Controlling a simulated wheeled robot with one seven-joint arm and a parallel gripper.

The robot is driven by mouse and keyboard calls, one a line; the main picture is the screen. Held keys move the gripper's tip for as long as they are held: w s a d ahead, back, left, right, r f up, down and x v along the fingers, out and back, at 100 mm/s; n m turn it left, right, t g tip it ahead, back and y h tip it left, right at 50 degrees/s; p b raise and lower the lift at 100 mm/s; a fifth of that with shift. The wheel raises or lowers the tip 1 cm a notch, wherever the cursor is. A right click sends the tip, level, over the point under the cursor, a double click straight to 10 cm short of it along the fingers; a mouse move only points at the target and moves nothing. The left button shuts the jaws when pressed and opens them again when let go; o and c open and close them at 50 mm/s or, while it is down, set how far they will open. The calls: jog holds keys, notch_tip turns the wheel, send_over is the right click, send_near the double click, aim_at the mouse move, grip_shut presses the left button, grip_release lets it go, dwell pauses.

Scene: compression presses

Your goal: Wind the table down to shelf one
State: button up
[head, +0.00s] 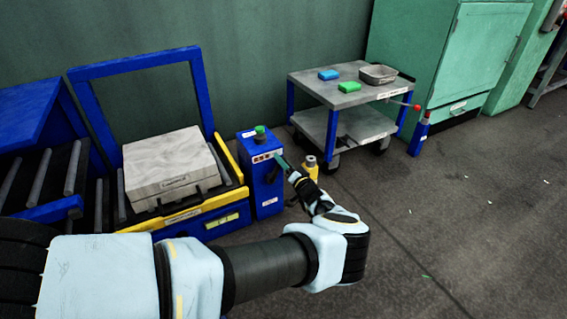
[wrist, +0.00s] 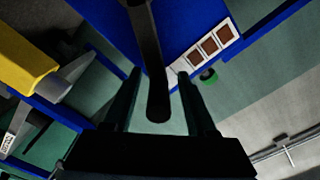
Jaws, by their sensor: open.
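A blue control box (head: 263,187) with a green knob (head: 260,130) on top and a small label strip stands beside the yellow-edged press table (head: 190,222). My gripper (head: 283,163) is at the right side of the blue box, open. In the wrist view, a dark bar (wrist: 148,50) runs between my open fingers (wrist: 159,76), with gaps on both sides. I cannot tell which numbered shelf is shelf one.
A small yellow object (head: 310,168) is on the floor near my gripper.

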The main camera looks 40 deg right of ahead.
jog(key=s+a+p, duration=0.1)
jog(key=s+p, duration=0.1)
jog(key=s, duration=0.8)
jog(key=shift+s+a, duration=0.15)
jog(key=shift+s, duration=0.2)
